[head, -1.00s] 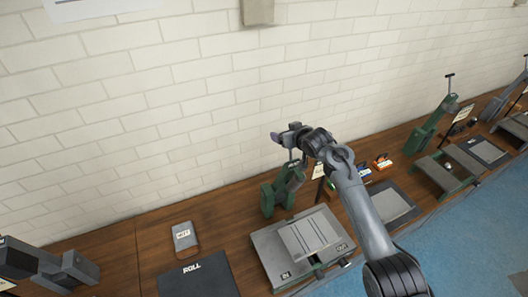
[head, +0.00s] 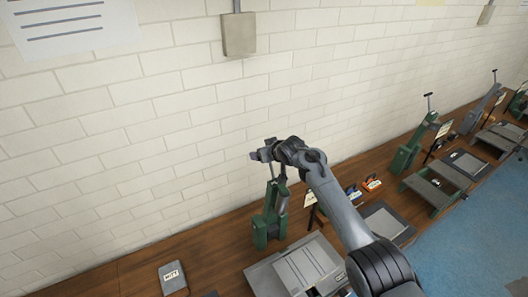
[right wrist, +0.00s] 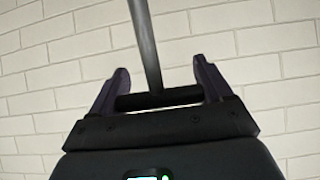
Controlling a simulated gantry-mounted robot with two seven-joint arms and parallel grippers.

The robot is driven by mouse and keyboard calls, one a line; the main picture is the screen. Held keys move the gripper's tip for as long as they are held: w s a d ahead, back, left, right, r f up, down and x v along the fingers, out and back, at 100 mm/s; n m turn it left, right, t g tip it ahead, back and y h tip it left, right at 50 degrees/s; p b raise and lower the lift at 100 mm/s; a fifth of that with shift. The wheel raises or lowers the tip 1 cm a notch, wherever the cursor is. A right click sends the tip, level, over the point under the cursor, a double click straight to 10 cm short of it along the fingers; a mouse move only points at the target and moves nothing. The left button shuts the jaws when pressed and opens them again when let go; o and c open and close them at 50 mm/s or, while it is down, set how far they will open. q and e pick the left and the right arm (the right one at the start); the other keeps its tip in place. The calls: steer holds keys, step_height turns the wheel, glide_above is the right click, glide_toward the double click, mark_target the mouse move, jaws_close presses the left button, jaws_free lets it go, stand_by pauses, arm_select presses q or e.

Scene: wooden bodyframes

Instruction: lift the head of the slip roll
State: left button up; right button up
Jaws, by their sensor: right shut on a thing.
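The green machine that I take to be the slip roll (head: 260,232) stands at the back of the wooden bench, against the brick wall. Its green head (head: 277,200) is raised and nearly upright, with a thin rod rising from it. My right gripper (head: 262,154) is above the head, at the top of this rod. In the right wrist view my right gripper (right wrist: 160,82) has its fingers at both ends of a dark crossbar (right wrist: 160,99), with the rod (right wrist: 147,45) running up from it. My left gripper is not in view.
A grey bed with a pale ridged plate (head: 306,266) lies in front of the machine. Small coloured boxes (head: 371,184) and similar green machines (head: 411,146) stand to the right. The wall is close behind.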

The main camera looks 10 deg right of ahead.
steer(key=o, duration=1.2)
steer(key=shift+s+d+f, duration=0.1)
steer(key=shift+s+f, duration=0.15)
steer(key=shift+f, duration=0.45)
steer(key=shift+o, duration=1.1)
steer(key=shift+s, duration=0.1)
steer(key=shift+r, duration=0.35)
steer(key=shift+r, duration=0.1)
steer(key=v, duration=1)
steer(key=shift+s+b, duration=0.15)
steer(key=shift+b, duration=0.25)
